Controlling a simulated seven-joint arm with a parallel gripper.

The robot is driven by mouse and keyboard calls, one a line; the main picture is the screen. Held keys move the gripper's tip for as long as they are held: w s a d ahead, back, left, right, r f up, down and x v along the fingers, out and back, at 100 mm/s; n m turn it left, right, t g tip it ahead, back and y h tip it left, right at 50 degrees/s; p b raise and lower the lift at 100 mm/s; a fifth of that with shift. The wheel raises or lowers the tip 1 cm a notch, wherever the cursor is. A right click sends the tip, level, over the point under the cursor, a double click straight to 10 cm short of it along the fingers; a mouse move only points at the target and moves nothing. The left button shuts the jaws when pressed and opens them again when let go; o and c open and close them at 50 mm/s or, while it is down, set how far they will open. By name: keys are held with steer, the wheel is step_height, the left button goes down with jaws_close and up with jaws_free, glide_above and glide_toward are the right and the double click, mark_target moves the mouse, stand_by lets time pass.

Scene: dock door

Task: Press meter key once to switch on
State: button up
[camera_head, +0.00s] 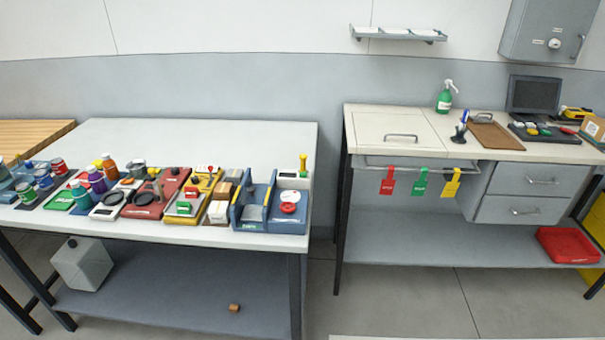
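I cannot tell for sure which thing is the meter or which is its key. A small white box with a dark window (293,181) stands at the right end of the left bench, with a yellow-green upright piece by it. In front of it is a blue unit with a round red-and-white part (288,208). On the right bench, a dark screen (534,94) stands behind a dark panel with several coloured keys (545,132). No lit display is readable. My gripper is not in view.
The left bench (200,140) is crowded along its front with bottles, jars and coloured trays; its back is clear. On the right bench are a green spray bottle (445,97), a brown tray (495,135) and a pen holder (460,130). A floor gap separates the benches.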

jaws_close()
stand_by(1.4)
